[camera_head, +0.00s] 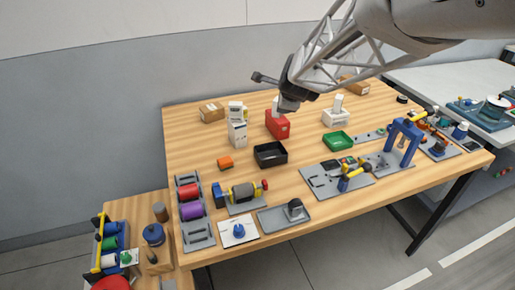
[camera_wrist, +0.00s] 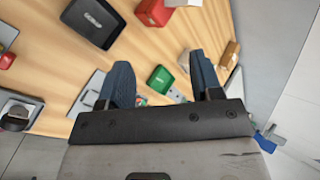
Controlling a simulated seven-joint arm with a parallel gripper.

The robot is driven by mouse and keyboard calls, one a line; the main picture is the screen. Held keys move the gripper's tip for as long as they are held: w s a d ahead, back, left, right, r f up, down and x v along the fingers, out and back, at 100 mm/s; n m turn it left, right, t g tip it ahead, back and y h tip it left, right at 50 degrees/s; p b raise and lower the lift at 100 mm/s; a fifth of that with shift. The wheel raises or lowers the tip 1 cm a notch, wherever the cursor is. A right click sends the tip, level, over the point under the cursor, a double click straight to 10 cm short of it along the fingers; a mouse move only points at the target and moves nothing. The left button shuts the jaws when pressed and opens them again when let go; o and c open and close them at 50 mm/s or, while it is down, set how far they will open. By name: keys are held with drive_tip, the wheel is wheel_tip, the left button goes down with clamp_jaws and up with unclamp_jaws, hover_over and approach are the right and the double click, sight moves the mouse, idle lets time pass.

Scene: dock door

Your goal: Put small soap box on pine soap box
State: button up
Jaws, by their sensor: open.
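Two white boxes with small printed marks show left of centre on the table in the head view, an upper one (camera_head: 236,111) and a lower one (camera_head: 238,133). They overlap in the picture; I cannot tell whether one rests on the other or stands behind it. Their labels are too small to read, so I cannot tell which is the pine soap box or the small soap box. My gripper (camera_head: 288,104) hangs above the table, to the right of them. In the wrist view its two fingers (camera_wrist: 162,82) are spread apart with nothing held between them.
A red container (camera_head: 277,125) stands below my gripper in the picture. Cardboard boxes (camera_head: 212,113) sit at the back. Tools and fixtures fill the front.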

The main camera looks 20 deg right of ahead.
drive_tip(key=s+a+n+g, duration=0.2)
drive_tip(key=s+a+n, duration=0.2)
drive_tip(key=s+n, duration=0.3)
drive_tip(key=s+a+n+g, duration=0.2)
drive_tip(key=s+a+n, duration=0.3)
drive_tip(key=s, duration=0.9)
drive_tip(key=s+a+n+g+y, duration=0.1)
drive_tip(key=s+a+n, duration=0.4)
drive_tip(key=s+n, duration=0.5)
drive_tip(key=shift+s+a+r+n+g, duration=0.15)
drive_tip(key=shift+s+r+n+g, duration=0.3)
drive_tip(key=shift+g, duration=0.25)
